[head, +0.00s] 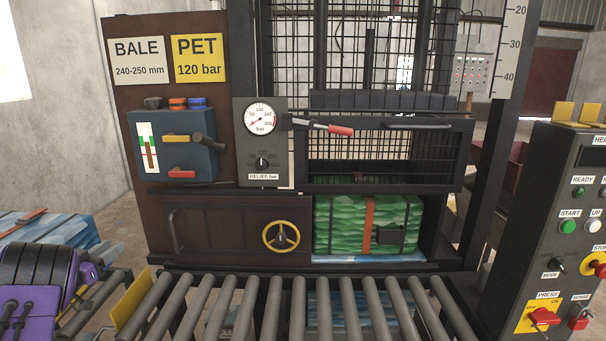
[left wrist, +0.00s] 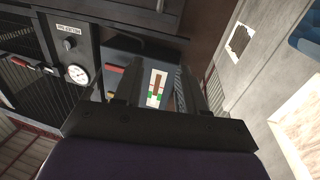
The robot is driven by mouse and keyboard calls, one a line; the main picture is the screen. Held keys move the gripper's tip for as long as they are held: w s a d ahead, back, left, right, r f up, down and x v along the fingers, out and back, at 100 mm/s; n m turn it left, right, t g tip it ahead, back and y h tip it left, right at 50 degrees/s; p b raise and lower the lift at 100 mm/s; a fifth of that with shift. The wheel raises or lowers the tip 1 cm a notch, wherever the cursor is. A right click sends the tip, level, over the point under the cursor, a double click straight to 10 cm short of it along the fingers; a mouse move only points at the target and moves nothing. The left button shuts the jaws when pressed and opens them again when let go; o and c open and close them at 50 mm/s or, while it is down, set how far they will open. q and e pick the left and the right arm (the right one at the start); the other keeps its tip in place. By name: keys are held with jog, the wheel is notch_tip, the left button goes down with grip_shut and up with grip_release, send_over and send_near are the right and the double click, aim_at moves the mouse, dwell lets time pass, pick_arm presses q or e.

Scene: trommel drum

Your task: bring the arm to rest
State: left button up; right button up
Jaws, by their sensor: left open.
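My left arm, purple and black, is at the lower left of the head view, beside the roller table; its fingertips cannot be made out there. In the left wrist view my left gripper (left wrist: 157,72) shows two dark fingers spread apart with nothing between them. Beyond the fingers is the blue valve box (left wrist: 150,65) with its red, white and green level strip. The box also shows in the head view (head: 150,125), on the brown press panel, with yellow and red levers. The gripper appears clear of it. My right gripper is in neither view.
A gauge panel (head: 262,170) with a red-tipped lever (head: 340,130) is mid-press. A green bale (head: 340,215) with an orange strap sits in the lower opening. Rollers (head: 290,300) cross the front. A yellow handwheel (head: 281,236) is left of the bale. A control console (head: 565,235) stands right.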

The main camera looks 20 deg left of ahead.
pick_arm(q)
jog(key=s+d+f+n+g+y+b, duration=0.1)
jog(key=s+d+f+n+g+y, duration=0.15)
jog(key=d+f, duration=0.5)
jog(key=s+d+f+n+g+y+b, duration=0.1)
jog(key=s+d+f+n+g+b, duration=0.2)
jog(key=f, duration=0.8)
jog(key=s+d+f+n+g+y, duration=0.2)
jog(key=s+d+f, duration=0.1)
jog(key=d+f, duration=0.5)
jog(key=s+d+f+m+g+h+b, duration=0.1)
jog(key=s+d+f+g+h+b, duration=0.1)
jog(key=s+d+f, duration=0.6)
jog(key=s+d+f+g+h+b, duration=0.1)
jog(key=s+d+f+g+b, duration=0.3)
jog(key=s+d+f, duration=0.4)
jog(key=s+d+g, duration=0.1)
jog(key=s+d, duration=0.5)
jog(key=shift+s+f+m+h, duration=0.15)
jog(key=shift+s+m+h, duration=0.2)
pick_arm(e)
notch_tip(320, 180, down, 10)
